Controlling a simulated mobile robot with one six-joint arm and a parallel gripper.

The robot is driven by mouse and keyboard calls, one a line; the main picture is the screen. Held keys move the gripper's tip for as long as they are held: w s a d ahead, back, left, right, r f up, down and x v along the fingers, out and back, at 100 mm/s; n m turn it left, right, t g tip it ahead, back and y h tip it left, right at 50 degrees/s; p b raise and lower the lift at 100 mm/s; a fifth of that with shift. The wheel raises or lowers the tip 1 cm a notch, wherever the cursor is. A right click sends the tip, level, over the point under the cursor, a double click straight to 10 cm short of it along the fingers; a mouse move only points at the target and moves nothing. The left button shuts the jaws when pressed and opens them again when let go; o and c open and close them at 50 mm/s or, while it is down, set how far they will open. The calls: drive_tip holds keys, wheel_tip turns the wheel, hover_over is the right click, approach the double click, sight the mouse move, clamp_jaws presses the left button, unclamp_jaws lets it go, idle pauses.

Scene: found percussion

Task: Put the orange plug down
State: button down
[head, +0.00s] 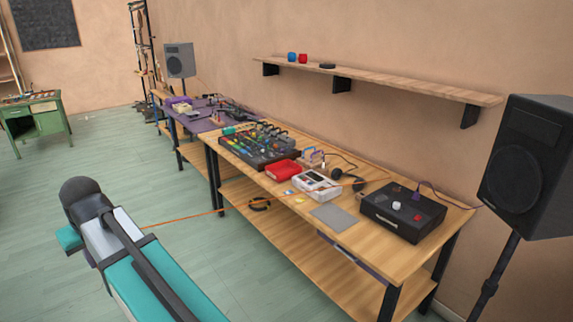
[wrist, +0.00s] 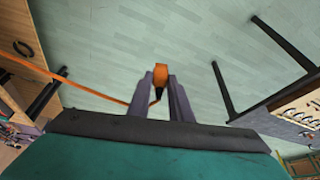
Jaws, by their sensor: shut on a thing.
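The orange plug (wrist: 160,76) is held between the two fingers of my gripper (wrist: 161,88) in the wrist view. My gripper is shut on it, out over the open floor and away from the tables. An orange cable (wrist: 60,76) runs from the plug toward the left in the wrist view. In the head view the orange cable (head: 185,217) stretches from behind my arm to the wooden workbench (head: 375,245). My arm hides the plug and the fingers in the head view.
The workbench holds a mixer (head: 258,146), a red tray (head: 283,171), a white device (head: 317,184), a grey mat (head: 333,216) and a black box (head: 403,211). A green desk (head: 38,124) stands at far left. A black speaker (head: 524,165) stands at right. The floor between is clear.

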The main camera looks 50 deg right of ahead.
drive_tip(key=shift+d, duration=0.2)
drive_tip(key=s+d+f+m+g+h, duration=0.1)
drive_tip(key=s+d+f+m, duration=0.25)
drive_tip(key=d, duration=1.05)
drive_tip(key=s+d+f+m+h, duration=0.15)
drive_tip(key=s+d+m, duration=0.25)
drive_tip(key=d, duration=0.9)
drive_tip(key=s+d+f+m+g+h, duration=0.1)
drive_tip(key=s+d+f+m, duration=0.25)
drive_tip(key=d, duration=1.05)
drive_tip(key=s+d+f+m+g, duration=0.1)
drive_tip(key=s+d+f+m, duration=0.1)
drive_tip(key=s+d, duration=0.6)
drive_tip(key=s+d+f+m+g+b, duration=0.1)
drive_tip(key=s+d+m, duration=0.3)
drive_tip(key=s, duration=1.2)
drive_tip(key=s+d+f+m+g, duration=0.1)
drive_tip(key=s+d+f+m, duration=0.3)
drive_tip(key=s+d, duration=0.8)
drive_tip(key=shift+s+d+h+b, duration=0.2)
drive_tip(key=shift+d+h+b, duration=0.15)
drive_tip(key=shift+d+h, duration=0.15)
